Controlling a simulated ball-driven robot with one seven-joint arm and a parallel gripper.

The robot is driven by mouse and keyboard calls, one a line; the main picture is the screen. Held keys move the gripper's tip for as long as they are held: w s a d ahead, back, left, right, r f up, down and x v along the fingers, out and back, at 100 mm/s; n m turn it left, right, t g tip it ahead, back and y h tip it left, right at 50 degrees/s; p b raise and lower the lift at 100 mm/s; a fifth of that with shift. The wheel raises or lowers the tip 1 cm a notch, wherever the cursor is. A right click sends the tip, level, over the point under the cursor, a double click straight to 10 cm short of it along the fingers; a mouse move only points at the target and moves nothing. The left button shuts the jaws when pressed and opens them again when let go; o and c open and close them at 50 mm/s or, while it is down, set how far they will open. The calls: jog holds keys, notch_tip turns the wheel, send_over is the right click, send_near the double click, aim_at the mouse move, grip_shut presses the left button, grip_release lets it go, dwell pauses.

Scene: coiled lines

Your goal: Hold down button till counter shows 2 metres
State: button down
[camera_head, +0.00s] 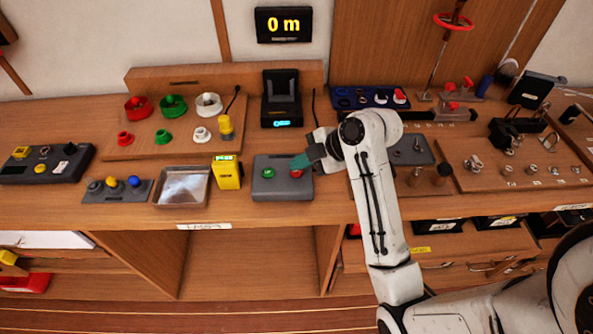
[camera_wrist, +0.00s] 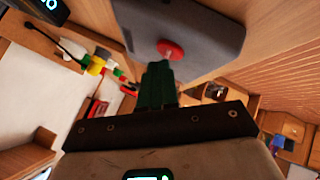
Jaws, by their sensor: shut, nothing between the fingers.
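The counter (camera_head: 283,25) on the wall reads 0 m in yellow. A grey control box (camera_head: 282,187) on the bench carries a green button (camera_head: 268,172) on the left and a red button (camera_head: 296,173) on the right. My gripper (camera_head: 301,161) is shut and empty, its green fingers at the red button's side of the box. In the wrist view the shut fingertips (camera_wrist: 159,68) are close to the red button (camera_wrist: 171,49); I cannot tell whether they touch it. The green button does not show in the wrist view.
A yellow device (camera_head: 227,174) and a metal tray (camera_head: 182,187) stand left of the box. Behind it is a black stand (camera_head: 282,100) with a blue display. A grey plate (camera_head: 411,150) and a wooden board with metal fittings (camera_head: 520,165) lie to the right.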

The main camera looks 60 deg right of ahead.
aim_at(300, 172)
jog(key=shift+f, duration=0.45)
dwell(3.1)
jog(key=shift+r, duration=0.1)
dwell(1.9)
jog(key=shift+r+p, duration=0.55)
jog(key=shift+r, duration=0.25)
jog(key=shift+r+p, duration=2.2)
jog(key=shift+r, duration=0.3)
